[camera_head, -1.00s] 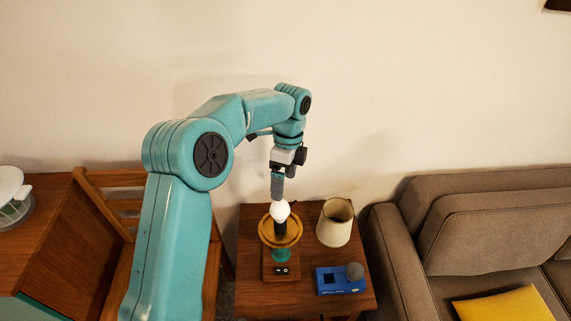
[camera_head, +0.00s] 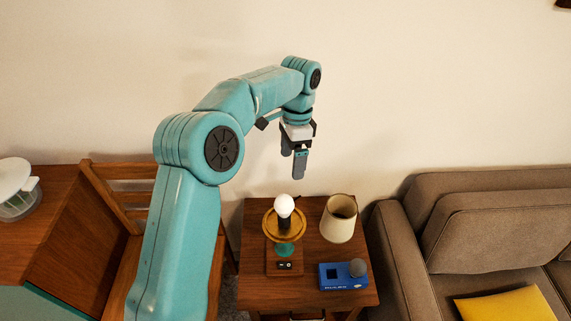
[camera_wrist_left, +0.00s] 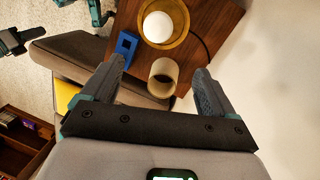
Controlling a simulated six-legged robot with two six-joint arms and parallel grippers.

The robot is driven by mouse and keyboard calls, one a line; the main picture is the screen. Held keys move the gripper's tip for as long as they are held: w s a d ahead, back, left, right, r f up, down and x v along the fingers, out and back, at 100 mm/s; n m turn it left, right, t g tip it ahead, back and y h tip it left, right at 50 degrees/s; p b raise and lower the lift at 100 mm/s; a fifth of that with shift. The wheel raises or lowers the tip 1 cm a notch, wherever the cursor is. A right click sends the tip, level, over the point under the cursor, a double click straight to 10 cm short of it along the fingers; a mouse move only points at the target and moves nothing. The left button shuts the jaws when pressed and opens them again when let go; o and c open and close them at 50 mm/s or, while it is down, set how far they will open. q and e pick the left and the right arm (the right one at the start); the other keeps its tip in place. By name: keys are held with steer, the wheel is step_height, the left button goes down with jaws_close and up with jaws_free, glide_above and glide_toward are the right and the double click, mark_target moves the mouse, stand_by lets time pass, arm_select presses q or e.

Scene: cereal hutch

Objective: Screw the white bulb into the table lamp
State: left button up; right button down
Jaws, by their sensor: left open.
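The white bulb (camera_head: 284,205) stands upright on top of the table lamp's dark socket, above the lamp's amber ring (camera_head: 270,228). The lamp has a teal stem and a wooden base (camera_head: 273,266) on the side table. In the left wrist view the bulb (camera_wrist_left: 157,27) shows inside the ring. My left gripper (camera_head: 294,168) is open and empty, above and slightly right of the bulb, apart from it. Its two spread fingers show in the left wrist view (camera_wrist_left: 158,80) with nothing between them held. How deep the bulb sits in the socket cannot be seen.
A cream lampshade (camera_head: 338,222) stands right of the lamp on the side table (camera_head: 312,210). A brown sofa (camera_head: 460,235) is right, a wooden chair (camera_head: 125,172) left.

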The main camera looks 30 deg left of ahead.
arm_select(q)
steer(key=f+n, duration=0.1)
steer(key=n, duration=0.6)
steer(key=n+t+b, duration=0.2)
steer(key=n+b, duration=0.2)
steer(key=n, duration=1.1)
glide_above(284, 208)
steer(key=w+a, duration=0.1)
steer(key=w, duration=0.1)
step_height(284, 208, down, 15)
steer(key=shift+a+f+p, duration=0.1)
steer(key=shift+f+p, duration=0.1)
steer(key=shift+p, duration=0.3)
steer(key=shift+c, duration=0.4)
steer(key=c, duration=1)
steer(key=m, duration=0.4)
steer(key=m, duration=0.4)
steer(key=shift+p, duration=0.4)
